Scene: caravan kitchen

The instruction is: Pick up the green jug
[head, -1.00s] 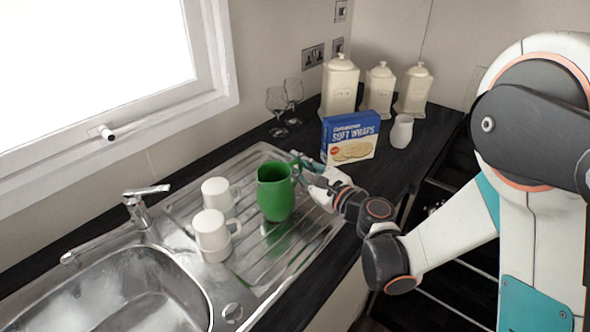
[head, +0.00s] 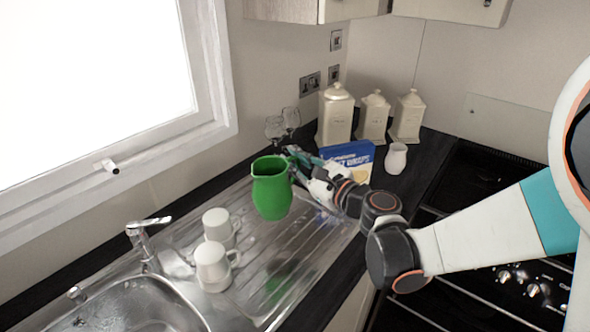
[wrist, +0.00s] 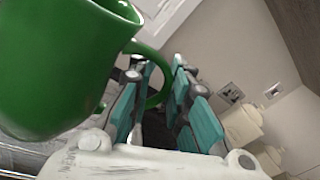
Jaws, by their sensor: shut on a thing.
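The green jug (head: 271,190) hangs in the air above the ribbed metal drainer, about upright, with its reflection on the metal below. My gripper (head: 297,165) is at the jug's right side, at the handle. In the wrist view the jug (wrist: 60,65) fills the left, and its handle curves in between the teal fingers of my gripper (wrist: 165,105). The fingers are shut on the handle; the exact contact is partly hidden.
Two white mugs (head: 213,265) stand on the drainer (head: 310,235) left of the jug. A tap (head: 146,240) and sink (head: 130,305) lie further left. A blue wraps box (head: 350,153), wine glasses (head: 290,120), cream canisters (head: 335,115) and a small white jug (head: 396,158) stand behind. A hob (head: 490,170) is at right.

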